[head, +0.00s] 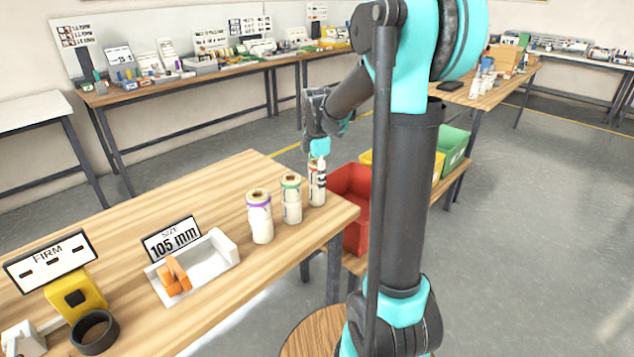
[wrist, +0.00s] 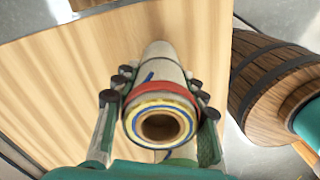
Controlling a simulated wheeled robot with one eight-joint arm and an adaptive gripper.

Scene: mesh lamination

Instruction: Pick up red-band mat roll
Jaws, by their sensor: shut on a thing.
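The red-band mat roll (wrist: 160,98) is a pale roll with a red band near its end and a hollow brown core, seen end-on in the wrist view. My gripper (wrist: 158,115) has a finger on each side of it and is shut on it. In the head view the roll (head: 317,190) is upright at the right end of the wooden table, with my gripper (head: 318,150) at its top. Whether its base touches the table is unclear. The green-band roll (head: 291,200) and purple-band roll (head: 260,218) stand to its left.
The wooden table (head: 215,190) also bears a white tray (head: 215,255) with an orange tool, a 105 mm sign (head: 172,238), a FIRM sign (head: 50,258) and a black ring (head: 94,332). A red bin (head: 352,200) stands beyond the table's right end. A wooden barrel (wrist: 270,85) stands beside the table.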

